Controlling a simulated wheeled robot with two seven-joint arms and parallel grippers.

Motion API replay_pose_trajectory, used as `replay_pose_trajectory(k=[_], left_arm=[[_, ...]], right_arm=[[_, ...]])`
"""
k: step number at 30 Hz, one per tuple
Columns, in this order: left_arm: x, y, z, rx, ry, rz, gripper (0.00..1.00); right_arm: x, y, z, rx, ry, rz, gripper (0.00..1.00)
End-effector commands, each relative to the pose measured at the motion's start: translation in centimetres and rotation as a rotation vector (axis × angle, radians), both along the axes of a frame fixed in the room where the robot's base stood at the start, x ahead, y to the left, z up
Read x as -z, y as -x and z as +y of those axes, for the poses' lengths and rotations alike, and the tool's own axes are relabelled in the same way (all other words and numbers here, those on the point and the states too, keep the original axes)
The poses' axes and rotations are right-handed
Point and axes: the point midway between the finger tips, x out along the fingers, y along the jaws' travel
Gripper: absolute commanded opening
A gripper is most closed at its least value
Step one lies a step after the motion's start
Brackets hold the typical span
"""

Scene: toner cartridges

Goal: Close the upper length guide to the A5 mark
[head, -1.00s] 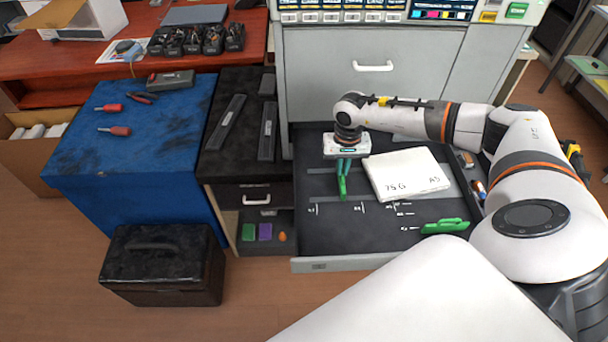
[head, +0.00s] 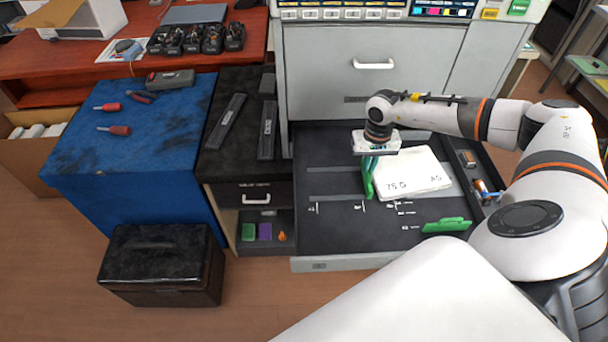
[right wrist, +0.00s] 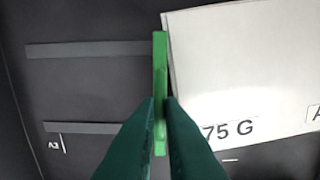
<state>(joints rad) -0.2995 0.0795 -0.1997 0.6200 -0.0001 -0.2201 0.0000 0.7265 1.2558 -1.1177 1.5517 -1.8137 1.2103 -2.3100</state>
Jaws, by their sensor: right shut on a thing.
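The upper length guide (head: 368,187) is a thin upright green plate in the open drawer, standing at the left edge of the white paper stack (head: 420,172) marked 75 G and A5. My right gripper (head: 370,162) is shut on this guide from above. In the right wrist view the dark green fingers (right wrist: 160,105) pinch the green guide (right wrist: 160,60), with the paper (right wrist: 240,65) close along its right side. Whether guide and paper touch is hard to tell. Size marks (head: 362,207) on the drawer floor are too small to read surely. My left gripper is out of view.
A second green guide (head: 447,225) lies at the drawer's front right. Small items (head: 482,187) sit in the drawer's right side strip. The drawer floor (head: 325,230) left and front of the guide is clear. A black cabinet (head: 225,165) stands left of the drawer.

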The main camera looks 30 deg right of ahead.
Motion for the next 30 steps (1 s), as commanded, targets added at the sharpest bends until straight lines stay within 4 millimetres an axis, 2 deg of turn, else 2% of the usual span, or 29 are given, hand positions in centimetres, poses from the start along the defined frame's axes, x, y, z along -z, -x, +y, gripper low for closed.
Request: replay_pose_trajectory(k=[26, 27, 30], left_arm=[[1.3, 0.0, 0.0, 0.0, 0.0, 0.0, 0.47], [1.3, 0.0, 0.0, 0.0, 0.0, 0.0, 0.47], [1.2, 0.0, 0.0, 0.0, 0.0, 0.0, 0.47]], right_arm=[[0.1, 3.3, -5.3, 0.003, 0.002, 0.004, 0.0], [0.1, 3.4, -5.4, 0.002, 0.002, 0.003, 0.1], [0.0, 3.3, -5.3, 0.002, 0.001, 0.003, 0.24]])
